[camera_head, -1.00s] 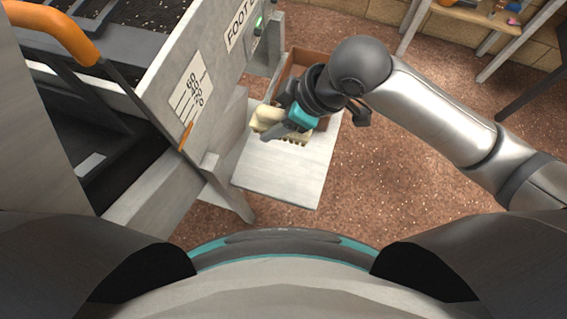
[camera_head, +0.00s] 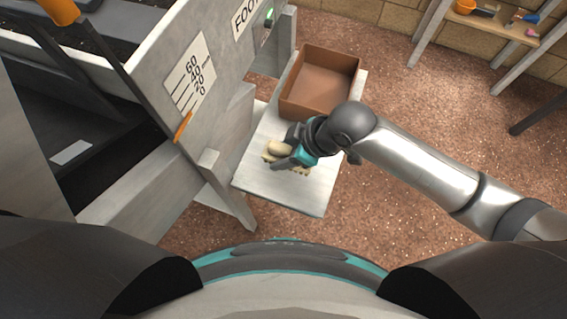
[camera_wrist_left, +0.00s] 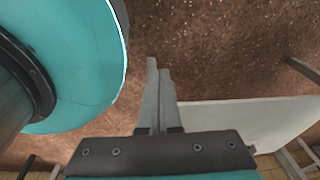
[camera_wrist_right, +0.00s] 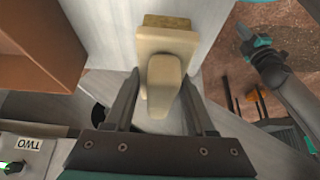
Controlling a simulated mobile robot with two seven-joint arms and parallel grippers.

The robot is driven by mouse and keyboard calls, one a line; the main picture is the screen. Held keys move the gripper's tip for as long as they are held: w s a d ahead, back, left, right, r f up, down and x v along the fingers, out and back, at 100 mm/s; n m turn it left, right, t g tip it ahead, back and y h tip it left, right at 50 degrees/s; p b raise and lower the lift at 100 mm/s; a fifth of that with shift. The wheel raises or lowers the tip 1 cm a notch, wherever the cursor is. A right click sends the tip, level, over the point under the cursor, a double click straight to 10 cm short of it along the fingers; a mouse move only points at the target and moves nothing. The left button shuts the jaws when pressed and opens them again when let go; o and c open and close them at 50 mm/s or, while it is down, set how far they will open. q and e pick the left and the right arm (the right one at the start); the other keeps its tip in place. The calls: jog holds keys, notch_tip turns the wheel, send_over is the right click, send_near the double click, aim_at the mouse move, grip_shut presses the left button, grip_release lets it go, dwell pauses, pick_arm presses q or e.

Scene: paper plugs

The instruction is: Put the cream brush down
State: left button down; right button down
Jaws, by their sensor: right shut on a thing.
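The cream brush (camera_head: 277,148) is at the pale side shelf (camera_head: 268,191), in front of the brown box. My right gripper (camera_head: 284,161) is shut on it. In the right wrist view, the brush (camera_wrist_right: 165,52) has its cream body between the two fingers (camera_wrist_right: 160,82), with a yellowish bristle edge at the far end. The brush is at or just above the shelf; I cannot tell whether it touches. My left gripper (camera_wrist_left: 159,68) shows only in its own wrist view, with fingers together and nothing between them.
The open, empty brown box (camera_head: 293,108) stands on the back of the shelf. A grey machine with a scale label (camera_head: 190,80) borders the shelf on the left. The front of the shelf is bare. A bench with small items (camera_head: 488,17) stands at back right.

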jog(key=shift+f, duration=0.75)
pick_arm(q)
jog(key=shift+w+a+f+b, duration=0.35)
jog(key=shift+w+a+f, duration=0.05)
jog(key=shift+w+f, duration=0.1)
pick_arm(e)
jog(key=shift+f, duration=1.6)
jog(key=shift+f, duration=0.3)
jog(key=shift+c, duration=1.2)
grip_release()
